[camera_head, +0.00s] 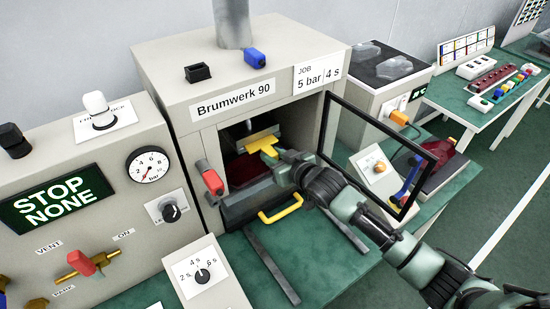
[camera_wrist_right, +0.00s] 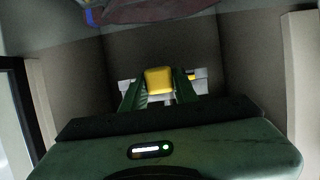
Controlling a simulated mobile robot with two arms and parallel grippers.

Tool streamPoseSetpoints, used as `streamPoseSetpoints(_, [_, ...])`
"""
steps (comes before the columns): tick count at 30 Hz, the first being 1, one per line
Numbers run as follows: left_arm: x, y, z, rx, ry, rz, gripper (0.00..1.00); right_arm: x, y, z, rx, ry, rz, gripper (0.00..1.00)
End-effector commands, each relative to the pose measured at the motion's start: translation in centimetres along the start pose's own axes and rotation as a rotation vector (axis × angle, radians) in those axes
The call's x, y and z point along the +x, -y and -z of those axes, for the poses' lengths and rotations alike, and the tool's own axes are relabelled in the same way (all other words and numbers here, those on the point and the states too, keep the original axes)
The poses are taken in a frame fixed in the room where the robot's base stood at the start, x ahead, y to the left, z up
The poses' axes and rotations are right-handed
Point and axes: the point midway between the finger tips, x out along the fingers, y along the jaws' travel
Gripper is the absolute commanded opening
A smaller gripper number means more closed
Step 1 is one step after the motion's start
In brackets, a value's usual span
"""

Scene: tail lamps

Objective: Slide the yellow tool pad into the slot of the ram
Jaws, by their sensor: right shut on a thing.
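The yellow tool pad (camera_head: 262,139) is inside the open chamber of the press marked Brumwerk 90. My right gripper (camera_head: 272,154) reaches in through the front and is shut on the pad's yellow grip. In the right wrist view the yellow grip (camera_wrist_right: 159,80) sits between the two dark green fingers. The ram (camera_head: 241,128) is a dark shape in the shadow at the chamber's top, just above and behind the pad. Its slot is not clear, and I cannot tell whether the pad touches it. My left gripper is not in view.
A dark red part (camera_head: 243,168) lies low in the chamber; a dark red thing (camera_wrist_right: 160,10) shows in the wrist view. The black-framed door (camera_head: 388,135) stands open at right. A tray with a yellow handle (camera_head: 281,209) and a red-handled lever (camera_head: 212,182) are at the front.

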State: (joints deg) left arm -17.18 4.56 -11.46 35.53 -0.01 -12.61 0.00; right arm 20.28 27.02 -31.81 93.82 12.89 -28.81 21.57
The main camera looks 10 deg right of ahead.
Motion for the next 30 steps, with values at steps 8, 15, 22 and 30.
streamPoseSetpoints(8, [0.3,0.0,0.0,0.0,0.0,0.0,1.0,1.0,0.1,0.4,0.001,-0.002,0.001,0.0])
streamPoseSetpoints(15, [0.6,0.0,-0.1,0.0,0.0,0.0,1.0,1.8,0.0,0.7,0.001,-0.002,0.0,0.0])
streamPoseSetpoints(22, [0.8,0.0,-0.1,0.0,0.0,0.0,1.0,2.5,0.1,0.9,0.001,-0.002,0.001,0.0])
streamPoseSetpoints(30, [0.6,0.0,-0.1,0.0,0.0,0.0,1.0,2.8,0.1,1.2,0.001,-0.002,0.001,0.0])
